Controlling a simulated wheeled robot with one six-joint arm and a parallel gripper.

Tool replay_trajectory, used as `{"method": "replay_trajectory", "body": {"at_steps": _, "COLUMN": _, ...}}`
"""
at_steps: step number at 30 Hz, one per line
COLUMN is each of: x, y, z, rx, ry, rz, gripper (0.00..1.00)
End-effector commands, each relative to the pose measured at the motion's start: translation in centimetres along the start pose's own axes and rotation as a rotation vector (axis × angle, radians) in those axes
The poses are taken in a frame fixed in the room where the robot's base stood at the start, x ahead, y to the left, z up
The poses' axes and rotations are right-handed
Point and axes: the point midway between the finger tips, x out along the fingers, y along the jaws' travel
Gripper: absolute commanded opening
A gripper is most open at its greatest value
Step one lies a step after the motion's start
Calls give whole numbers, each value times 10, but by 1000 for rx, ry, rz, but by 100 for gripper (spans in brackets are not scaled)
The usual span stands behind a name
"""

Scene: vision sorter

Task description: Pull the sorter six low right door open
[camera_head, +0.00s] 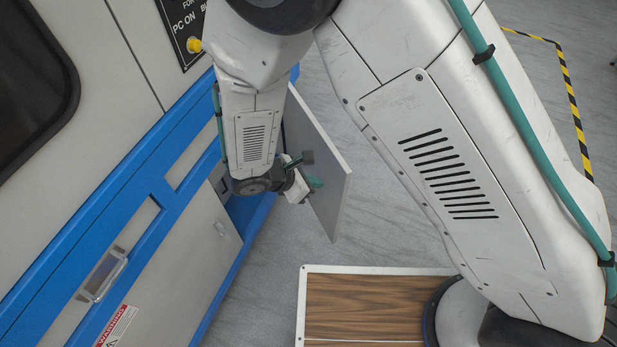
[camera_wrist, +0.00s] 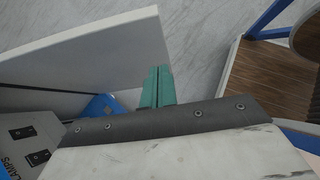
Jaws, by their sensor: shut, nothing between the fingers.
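The low right door (camera_head: 325,165) of the sorter is a pale flat panel that stands swung out from the blue-framed body (camera_head: 150,175). It also fills the upper left of the wrist view (camera_wrist: 90,50). My gripper (camera_head: 316,183) is at the door's inner side, the side facing the cabinet opening. Its teal fingers (camera_wrist: 157,85) are shut together and empty, close beside the panel; I cannot tell whether they touch it. The door's handle and hinges are hidden from me.
A closed low door (camera_head: 185,250) with a small latch lies left of the opening. A yellow button (camera_head: 194,45) sits above on the sorter. My wood-topped base (camera_head: 365,305) is at the lower right. Grey floor beyond the door is clear, with striped tape (camera_head: 575,110) at far right.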

Motion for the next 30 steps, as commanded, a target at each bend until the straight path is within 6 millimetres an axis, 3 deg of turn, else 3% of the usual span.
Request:
{"method": "replay_trajectory", "body": {"at_steps": 6, "x": 48, "y": -1, "z": 0, "rx": 2, "ry": -1, "rz": -4, "gripper": 0}}
{"method": "replay_trajectory", "body": {"at_steps": 12, "x": 69, "y": 0, "z": 20, "rx": 4, "ry": 1, "rz": -2, "gripper": 0}}
{"method": "replay_trajectory", "body": {"at_steps": 30, "x": 78, "y": 0, "z": 29, "rx": -1, "ry": 1, "rz": 3, "gripper": 0}}
